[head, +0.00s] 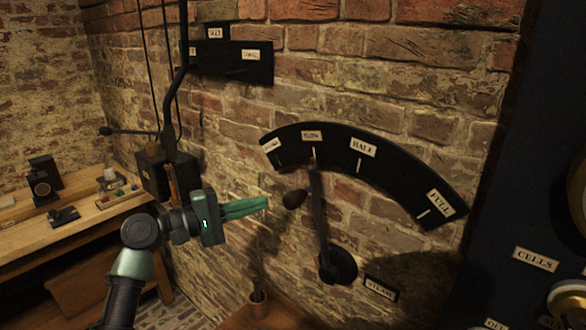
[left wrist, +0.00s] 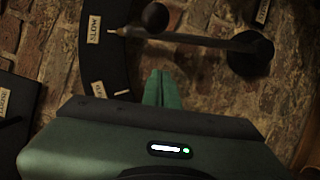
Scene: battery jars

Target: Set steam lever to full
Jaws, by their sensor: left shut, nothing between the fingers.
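The steam lever (head: 319,215) is a dark arm on a round pivot (head: 338,266) on the brick wall, above a plate marked STEAM (head: 381,288). Its tip points at SLOW on a black curved scale (head: 400,183); HALF and FULL (head: 440,203) lie further right. A dark round knob (head: 293,199) stands out from the lever. My left gripper (head: 266,203), with green fingers, is shut and empty, just left of the knob. In the left wrist view the fingertips (left wrist: 162,75) are apart from the lever (left wrist: 190,40) and knob (left wrist: 155,16). My right gripper is not in view.
A black panel (head: 245,72) with labels and a long dark lever (head: 175,100) are on the wall at left. A wooden workbench (head: 75,222) with small items stands at far left. A dark panel marked CELLS (head: 536,259) stands at right.

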